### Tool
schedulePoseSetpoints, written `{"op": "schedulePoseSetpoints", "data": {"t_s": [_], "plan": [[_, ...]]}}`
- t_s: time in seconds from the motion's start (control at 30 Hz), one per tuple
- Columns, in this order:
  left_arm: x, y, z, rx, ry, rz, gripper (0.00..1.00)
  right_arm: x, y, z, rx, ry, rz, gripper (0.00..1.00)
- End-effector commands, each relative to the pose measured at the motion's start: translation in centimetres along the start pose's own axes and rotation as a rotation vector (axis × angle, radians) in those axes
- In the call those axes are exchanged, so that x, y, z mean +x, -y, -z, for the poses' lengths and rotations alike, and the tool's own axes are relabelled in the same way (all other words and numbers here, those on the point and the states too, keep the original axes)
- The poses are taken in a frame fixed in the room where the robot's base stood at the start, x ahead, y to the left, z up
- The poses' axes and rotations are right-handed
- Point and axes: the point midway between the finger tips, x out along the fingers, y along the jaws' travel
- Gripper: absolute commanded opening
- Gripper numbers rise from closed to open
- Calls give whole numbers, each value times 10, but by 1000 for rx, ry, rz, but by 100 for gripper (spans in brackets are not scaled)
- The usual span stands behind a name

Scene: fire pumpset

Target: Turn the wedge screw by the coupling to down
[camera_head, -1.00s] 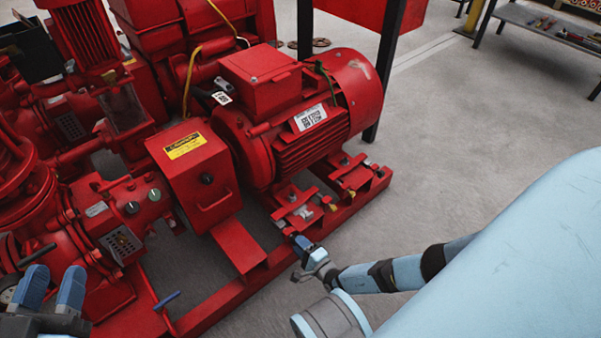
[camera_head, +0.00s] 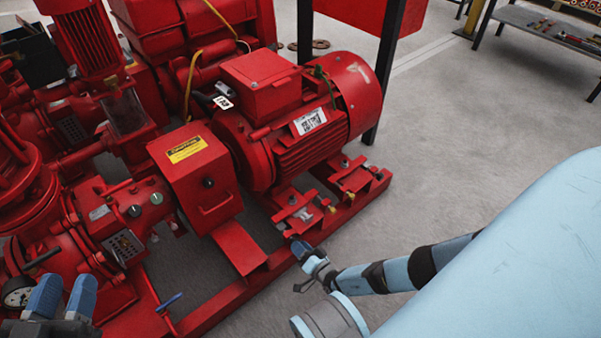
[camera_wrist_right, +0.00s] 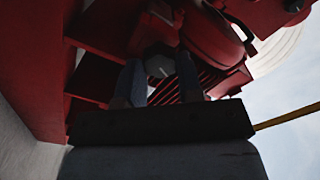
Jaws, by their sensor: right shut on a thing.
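The red coupling guard (camera_head: 198,180) with a yellow label stands left of the red motor (camera_head: 302,115). My right gripper (camera_head: 300,249) is at the near edge of the red base frame, below the motor's front foot. In the right wrist view its two blue fingers (camera_wrist_right: 161,82) are shut on the wedge screw, whose grey hexagonal head (camera_wrist_right: 159,66) shows between them. In the head view the gripper hides this screw. My left gripper (camera_head: 63,294) is at the lower left, with a gap between its blue fingers and nothing seen in it.
Red pump piping and a small gauge (camera_head: 18,292) are close to my left gripper. A blue-handled lever (camera_head: 168,302) stands by the frame. Other mounting bolts (camera_head: 348,196) sit right of my right gripper.

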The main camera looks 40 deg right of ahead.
Motion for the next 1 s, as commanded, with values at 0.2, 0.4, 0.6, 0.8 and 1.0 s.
{"op": "schedulePoseSetpoints", "data": {"t_s": [0.2, 0.4, 0.6, 0.8, 1.0], "plan": [[-2, -3, -1, -37, 16, 2, 38, -1, 0, 1, -188, 1, -2, 10], [-2, -5, -2, -53, 27, -1, 38, -2, 0, 0, -322, 1, -1, 10], [-2, -5, -2, -58, 33, -2, 38, -2, 0, 0, -408, 0, -1, 10], [-2, -5, -2, -61, 36, -2, 38, -2, -1, 0, -450, 0, -1, 10], [-3, -5, -3, -62, 38, -2, 38, -2, -1, 0, -461, 1, -1, 10]]}}
